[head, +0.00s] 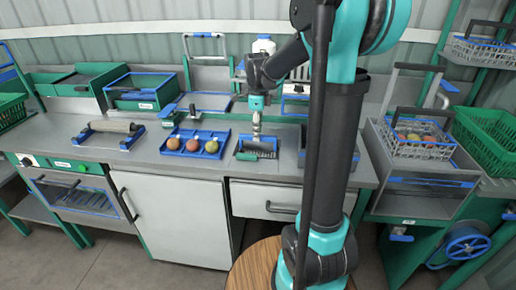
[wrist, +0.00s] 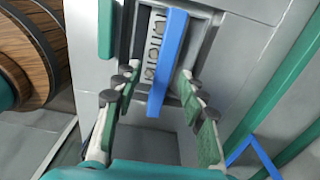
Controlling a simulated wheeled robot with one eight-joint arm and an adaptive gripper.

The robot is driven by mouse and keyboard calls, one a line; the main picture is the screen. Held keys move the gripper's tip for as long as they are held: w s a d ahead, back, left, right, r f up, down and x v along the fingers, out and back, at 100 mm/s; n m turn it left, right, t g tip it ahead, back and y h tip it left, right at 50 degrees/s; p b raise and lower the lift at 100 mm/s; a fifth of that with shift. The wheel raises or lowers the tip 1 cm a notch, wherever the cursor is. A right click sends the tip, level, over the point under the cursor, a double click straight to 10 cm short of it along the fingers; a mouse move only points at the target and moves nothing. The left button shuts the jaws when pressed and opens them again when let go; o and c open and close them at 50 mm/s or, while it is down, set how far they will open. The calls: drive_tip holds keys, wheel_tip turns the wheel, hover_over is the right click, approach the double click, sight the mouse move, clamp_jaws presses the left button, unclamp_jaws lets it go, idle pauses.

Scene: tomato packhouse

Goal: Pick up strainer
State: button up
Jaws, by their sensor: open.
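A small grey slotted piece with a blue bar and a green part (head: 258,146) lies on the worktop in the head view. It may be the strainer, but I cannot tell for sure. My gripper (head: 256,134) points down over it, fingers apart. In the wrist view, the blue bar (wrist: 168,60) and pale slotted grid lie beyond and between the spread fingertips of my gripper (wrist: 157,84). Nothing is held. Whether the fingertips touch anything is not clear.
A blue tray (head: 217,134) with several round fruits stands to the left, and a roller on a blue frame (head: 112,128) farther left. A wire basket (head: 399,146) with fruit stands at the right. The worktop (head: 60,138) is bare at far left.

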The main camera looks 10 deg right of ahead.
sight(258, 146)
drive_tip(key=f, duration=0.4)
drive_tip(key=shift+w+d, duration=0.15)
drive_tip(key=shift+w, duration=0.05)
drive_tip(key=shift+c, duration=0.3)
clamp_jaws()
